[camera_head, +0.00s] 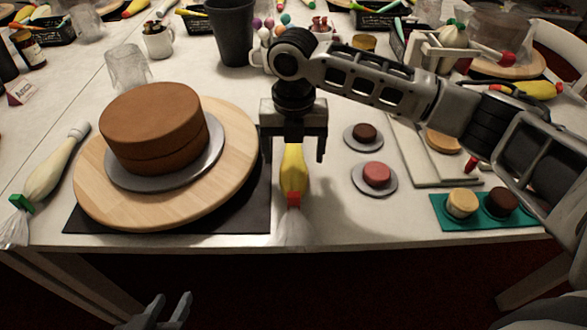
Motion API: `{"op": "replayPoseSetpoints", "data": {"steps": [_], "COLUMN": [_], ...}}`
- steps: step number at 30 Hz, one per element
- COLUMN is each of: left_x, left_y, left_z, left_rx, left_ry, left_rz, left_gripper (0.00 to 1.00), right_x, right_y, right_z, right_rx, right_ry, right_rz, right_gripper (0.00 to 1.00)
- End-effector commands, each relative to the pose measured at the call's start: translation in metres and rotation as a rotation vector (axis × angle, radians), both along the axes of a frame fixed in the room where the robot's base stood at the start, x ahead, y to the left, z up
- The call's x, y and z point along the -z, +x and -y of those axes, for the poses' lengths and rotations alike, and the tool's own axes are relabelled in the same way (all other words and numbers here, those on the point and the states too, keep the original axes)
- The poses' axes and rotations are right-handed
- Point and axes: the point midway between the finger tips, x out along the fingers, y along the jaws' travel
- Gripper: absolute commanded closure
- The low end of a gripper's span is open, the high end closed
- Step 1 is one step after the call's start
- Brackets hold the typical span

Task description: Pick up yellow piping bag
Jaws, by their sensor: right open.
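The yellow piping bag (292,172) lies on the white table just right of the cake turntable. It has a red band and a clear, ruffled end toward the table's front edge. My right gripper (294,150) points down over the bag's far part, with its fingers apart on either side of it. The gripper hides the far end of the bag. I cannot tell whether the fingers touch it. My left gripper (168,312) is low at the bottom edge, in front of the table, with its two fingers apart and empty.
A brown cake (152,130) stands on the wooden turntable (240,150) at left. A cream piping bag (55,172) lies further left. Small cakes on grey discs (363,187) and a green mat (478,222) are at right. A dark cup (232,35) stands behind.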

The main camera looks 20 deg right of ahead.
Motion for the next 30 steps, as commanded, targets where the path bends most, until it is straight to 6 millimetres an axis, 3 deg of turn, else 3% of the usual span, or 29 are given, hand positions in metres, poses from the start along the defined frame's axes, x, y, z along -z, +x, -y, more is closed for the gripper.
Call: {"op": "replayPoseSetpoints", "data": {"steps": [6,15,16,19,20,30], "left_x": [0.0,-0.003,-0.003,-0.003,-0.003,0.0], "left_y": [0.001,0.002,0.002,0.002,0.002,0.001], "left_z": [0.0,0.0,0.0,0.0,0.0,0.0], "left_rx": [0.001,0.002,0.002,0.003,0.003,0.003], "left_ry": [0.0,-0.001,-0.001,0.0,0.0,0.001], "left_rz": [0.009,0.017,0.017,0.016,0.016,0.009], "left_gripper": [0.64,0.64,0.64,0.64,0.64,0.64], "right_x": [0.033,0.039,0.038,0.038,0.038,0.036], "right_y": [0.001,0.001,0.001,0.001,0.001,0.002], "right_z": [0.0,0.0,0.0,0.0,0.0,0.0], "right_rx": [-0.001,-0.002,-0.002,-0.002,-0.002,-0.002], "right_ry": [0.0,-0.001,-0.001,-0.001,-0.001,0.001], "right_rz": [-0.002,-0.001,-0.001,-0.001,-0.001,0.001], "right_gripper": [0.22,0.22,0.24,0.52,0.55,0.55]}}
